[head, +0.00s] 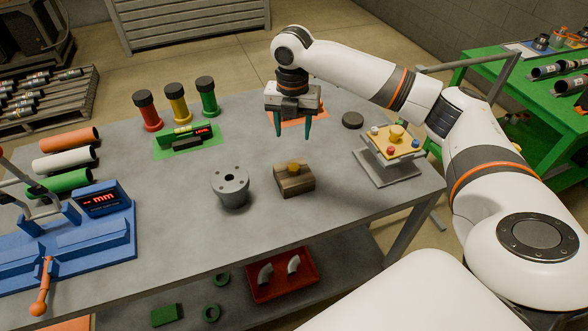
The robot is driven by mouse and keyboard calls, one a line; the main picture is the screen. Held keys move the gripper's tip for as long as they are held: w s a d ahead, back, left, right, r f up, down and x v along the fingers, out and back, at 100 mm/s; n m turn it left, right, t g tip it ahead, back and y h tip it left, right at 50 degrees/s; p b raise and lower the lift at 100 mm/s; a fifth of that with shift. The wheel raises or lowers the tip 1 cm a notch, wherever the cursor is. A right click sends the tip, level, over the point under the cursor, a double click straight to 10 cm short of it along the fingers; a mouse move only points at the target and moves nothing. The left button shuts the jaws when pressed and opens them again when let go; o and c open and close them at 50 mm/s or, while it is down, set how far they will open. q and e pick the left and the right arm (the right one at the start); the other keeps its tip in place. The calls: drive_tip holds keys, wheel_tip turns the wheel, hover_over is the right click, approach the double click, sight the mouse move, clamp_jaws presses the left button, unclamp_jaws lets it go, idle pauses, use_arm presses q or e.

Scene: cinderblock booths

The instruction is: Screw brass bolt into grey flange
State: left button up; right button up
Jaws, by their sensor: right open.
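The grey flange (231,190) stands upright on the middle of the table, with a dark center hole and small holes around its top face. The brass bolt (294,168) sits in the top of a brown block (296,183) just right of the flange; only its head shows. My right gripper (292,138) points down with two green fingers apart and empty. In the picture it is above the bolt, clear of it. My left gripper is not in view.
A blue measuring fixture (80,240) with an orange handle fills the table's left. Red, yellow and green capped cylinders (178,106) stand at the back. A button panel (396,142) is at right. A red tray (283,275) lies on the lower shelf. The table front (345,205) is clear.

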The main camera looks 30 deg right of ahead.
drive_tip(key=shift+f, duration=0.15)
drive_tip(key=p, duration=0.2)
hover_over(294, 167)
drive_tip(key=f, duration=0.6)
drive_tip(key=shift+w+a, duration=0.1)
drive_tip(key=shift+w, duration=0.15)
drive_tip(key=shift+f, duration=0.3)
drive_tip(key=shift+s+f+p, duration=0.1)
drive_tip(key=shift+f+p, duration=0.2)
drive_tip(key=shift+f, duration=0.05)
wheel_tip(294, 167, down, 4)
drive_tip(key=shift+s+r+p, duration=0.15)
drive_tip(key=shift+r+p, duration=0.05)
drive_tip(key=shift+p, duration=0.55)
drive_tip(key=shift+f, duration=0.5)
drive_tip(key=c, duration=1.1)
